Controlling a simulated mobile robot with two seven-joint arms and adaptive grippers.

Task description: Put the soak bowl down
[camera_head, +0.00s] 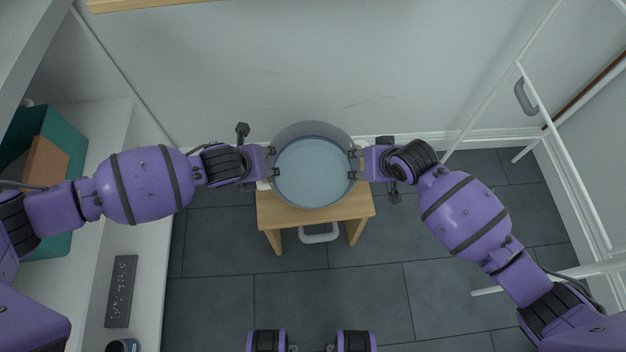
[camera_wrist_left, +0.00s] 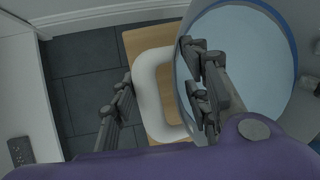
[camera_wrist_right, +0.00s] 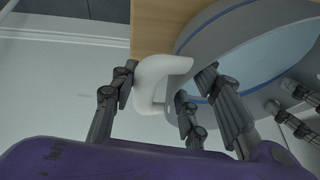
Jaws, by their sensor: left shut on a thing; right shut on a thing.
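The soak bowl (camera_head: 312,180) is a round, see-through grey-blue tub, level, with a pale blue inside. It is over the small wooden stool (camera_head: 320,214), covering the back of its top; I cannot tell whether it touches the wood. My left gripper (camera_head: 269,163) is at the bowl's left side, shut on its white loop handle (camera_wrist_left: 146,92). My right gripper (camera_head: 357,164) is at its right side, shut on the other white handle (camera_wrist_right: 150,88). The wooden top (camera_wrist_left: 136,42) shows beneath the bowl in the left wrist view.
A white wall stands close behind the bowl. A white shelf unit with a teal box (camera_head: 62,135) is at left. A white rail frame with a grey handle (camera_head: 525,96) is at right. A white loop (camera_head: 319,234) shows between the stool legs. Dark tiled floor in front is clear.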

